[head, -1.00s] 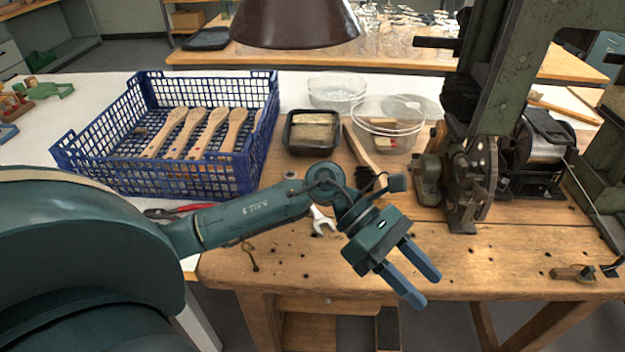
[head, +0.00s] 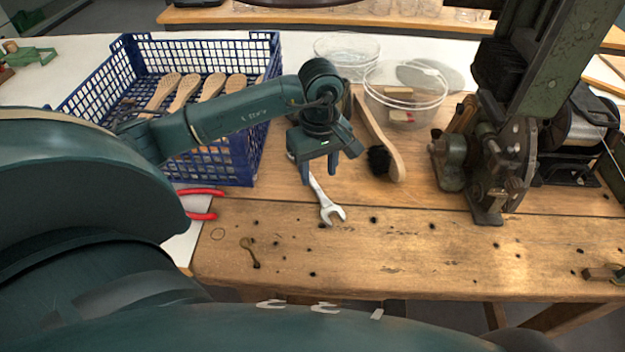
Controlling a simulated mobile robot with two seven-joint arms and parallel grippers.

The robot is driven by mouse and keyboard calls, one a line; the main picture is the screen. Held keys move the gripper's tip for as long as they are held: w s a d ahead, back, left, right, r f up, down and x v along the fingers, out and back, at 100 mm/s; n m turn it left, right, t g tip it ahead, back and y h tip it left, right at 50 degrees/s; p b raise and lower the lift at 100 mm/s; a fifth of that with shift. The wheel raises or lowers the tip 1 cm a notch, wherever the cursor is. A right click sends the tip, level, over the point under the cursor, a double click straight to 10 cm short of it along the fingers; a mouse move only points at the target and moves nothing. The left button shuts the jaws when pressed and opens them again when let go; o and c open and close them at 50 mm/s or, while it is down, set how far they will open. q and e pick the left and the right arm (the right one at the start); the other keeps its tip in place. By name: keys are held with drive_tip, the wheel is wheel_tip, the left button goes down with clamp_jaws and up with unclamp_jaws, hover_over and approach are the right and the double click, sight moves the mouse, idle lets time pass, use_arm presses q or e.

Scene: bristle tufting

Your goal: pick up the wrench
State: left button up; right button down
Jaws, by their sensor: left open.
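The wrench (head: 328,206) is a silver open-ended spanner lying on the wooden bench. Its open jaw points toward the front edge, and its upper end is hidden behind my left gripper. My left gripper (head: 319,178) is above the upper part of the wrench, with its blue fingers pointing down and apart, one on either side of the handle in the picture. It is open and empty. I cannot tell how high the fingertips are above the bench. My right gripper is not in view.
A blue crate (head: 217,164) with wooden brush handles stands at left. Red-handled pliers (head: 201,204) lie in front of it. A dark-bristled brush (head: 378,138), clear bowls (head: 405,100) and a green machine (head: 497,165) stand right.

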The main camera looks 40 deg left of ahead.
sight(320, 191)
use_arm(q)
drive_tip(key=shift+d+f+p, duration=0.2)
drive_tip(key=shift+f+p, duration=0.15)
drive_tip(key=shift+f, duration=2.3)
clamp_jaws()
